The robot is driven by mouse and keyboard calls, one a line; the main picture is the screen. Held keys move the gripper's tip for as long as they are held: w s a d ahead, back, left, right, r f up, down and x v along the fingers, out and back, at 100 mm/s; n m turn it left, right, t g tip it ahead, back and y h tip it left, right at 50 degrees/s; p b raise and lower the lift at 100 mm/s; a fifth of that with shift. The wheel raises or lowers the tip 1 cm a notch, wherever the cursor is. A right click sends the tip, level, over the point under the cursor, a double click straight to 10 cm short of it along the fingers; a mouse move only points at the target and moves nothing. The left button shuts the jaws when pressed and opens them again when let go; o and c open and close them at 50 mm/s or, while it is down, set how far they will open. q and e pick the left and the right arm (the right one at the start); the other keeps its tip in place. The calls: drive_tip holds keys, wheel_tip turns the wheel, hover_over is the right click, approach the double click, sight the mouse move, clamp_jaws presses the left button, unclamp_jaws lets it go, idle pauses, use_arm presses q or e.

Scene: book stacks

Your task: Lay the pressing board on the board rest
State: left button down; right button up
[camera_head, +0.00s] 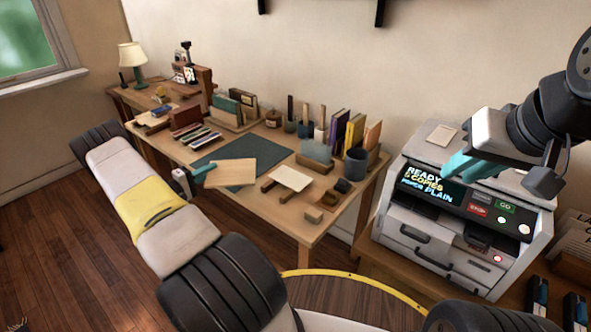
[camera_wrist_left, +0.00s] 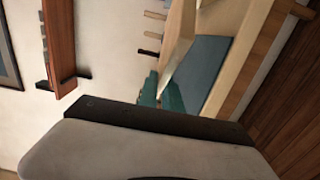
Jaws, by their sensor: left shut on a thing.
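The pressing board, a flat light-wood panel (camera_head: 236,172), is over the front edge of the dark green mat (camera_head: 262,150) on the workbench. My left gripper (camera_head: 203,171) is shut on its left edge. In the left wrist view the teal fingers (camera_wrist_left: 160,97) pinch the pale board (camera_wrist_left: 177,50). I cannot tell whether the board touches the mat. Two brown wooden strips (camera_head: 286,196) near a cream panel (camera_head: 292,178) lie to its right; they may be the board rest, but I cannot tell. My right gripper (camera_head: 463,167) is in front of the copier; its opening is unclear.
Upright books (camera_head: 348,132), tool pots and a grey cup (camera_head: 355,164) stand at the bench's back right. More books (camera_head: 236,107) stand at the back left. Small wooden blocks (camera_head: 314,214) lie near the right front edge. A copier (camera_head: 440,240) stands right of the bench.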

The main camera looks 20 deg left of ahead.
use_arm(q)
hover_over(252, 194)
drive_tip(key=shift+a+f, duration=0.4)
drive_tip(key=shift+f, duration=0.3)
drive_tip(key=f, duration=0.1)
drive_tip(key=d+f, duration=0.1)
drive_tip(key=f, duration=0.1)
drive_tip(key=shift+w, duration=0.1)
drive_tip(key=shift+f, duration=0.35)
drive_tip(key=c, duration=1.5)
unclamp_jaws()
